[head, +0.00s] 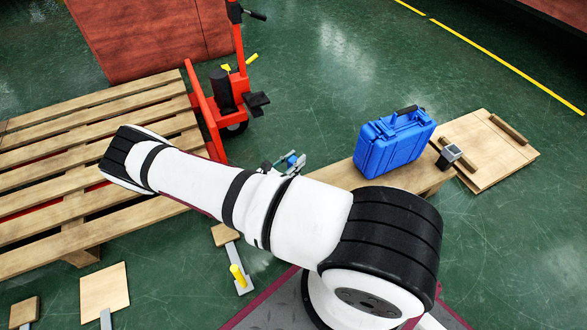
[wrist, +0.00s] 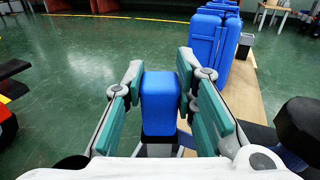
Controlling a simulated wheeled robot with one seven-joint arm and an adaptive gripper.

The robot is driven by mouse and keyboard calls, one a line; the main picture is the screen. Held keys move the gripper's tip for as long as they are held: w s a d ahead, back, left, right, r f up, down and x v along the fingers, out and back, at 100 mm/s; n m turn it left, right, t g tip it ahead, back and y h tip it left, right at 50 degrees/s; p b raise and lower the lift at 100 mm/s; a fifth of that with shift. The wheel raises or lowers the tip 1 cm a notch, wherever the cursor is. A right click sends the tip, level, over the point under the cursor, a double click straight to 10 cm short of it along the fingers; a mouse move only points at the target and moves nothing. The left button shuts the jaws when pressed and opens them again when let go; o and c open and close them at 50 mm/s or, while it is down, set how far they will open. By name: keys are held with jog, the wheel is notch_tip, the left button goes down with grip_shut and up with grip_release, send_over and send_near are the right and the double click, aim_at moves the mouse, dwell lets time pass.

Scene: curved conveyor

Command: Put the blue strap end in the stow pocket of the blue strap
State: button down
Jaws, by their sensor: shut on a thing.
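My gripper (wrist: 161,78) is shut on a blue block-like piece, the blue strap end (wrist: 160,105), which stands upright between the two green-padded fingers. In the head view my gripper (head: 284,163) shows only in part behind my white arm, with a small bit of the blue strap end (head: 292,159) between its fingers. It is to the left of the blue case. I cannot make out the stow pocket or the rest of the blue strap in either view.
A blue case (head: 395,140) stands on a wooden board (head: 345,175), right of my gripper; it also shows in the wrist view (wrist: 212,40). A dark clamp-like block (head: 451,155) is beside it. A wooden pallet (head: 60,180) and red pallet jack (head: 225,95) are left. Green floor is open beyond.

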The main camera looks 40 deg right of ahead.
jog(key=shift+f+b, duration=0.5)
jog(key=shift+f, duration=0.85)
jog(key=shift+f, duration=0.2)
jog(key=c, duration=1.3)
grip_release()
